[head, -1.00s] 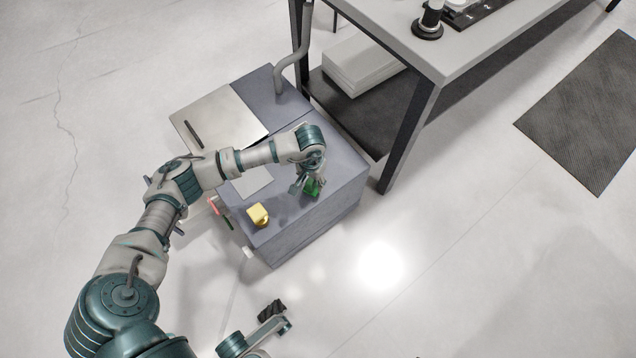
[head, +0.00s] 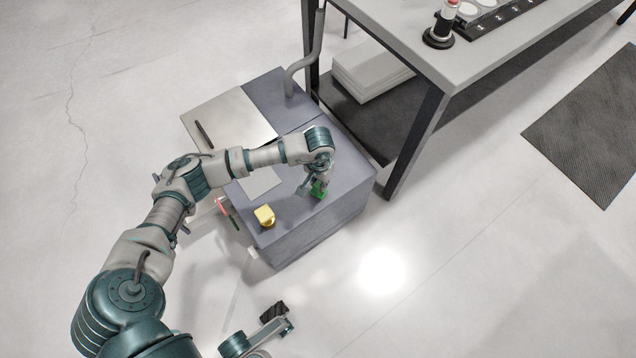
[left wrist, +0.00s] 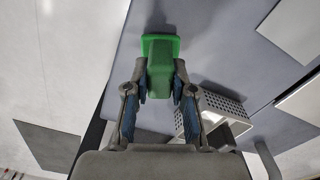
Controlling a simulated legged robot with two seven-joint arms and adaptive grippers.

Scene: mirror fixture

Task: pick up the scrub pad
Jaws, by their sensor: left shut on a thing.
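The green scrub pad (head: 319,190) is a small block over the right part of the grey counter top (head: 345,163). My left gripper (head: 314,184) is above it. In the left wrist view the scrub pad (left wrist: 160,70) sits between the two fingertips of my left gripper (left wrist: 160,77), which are shut on its sides. A wider green plate shows at its far end. I cannot tell whether the pad touches the counter.
A yellow block (head: 265,215) stands near the counter's front edge. A grey perforated basket (left wrist: 232,112) is beside the gripper in the left wrist view. A faucet (head: 302,65) rises behind. A workbench (head: 455,65) stands at the back right. Open floor lies in front.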

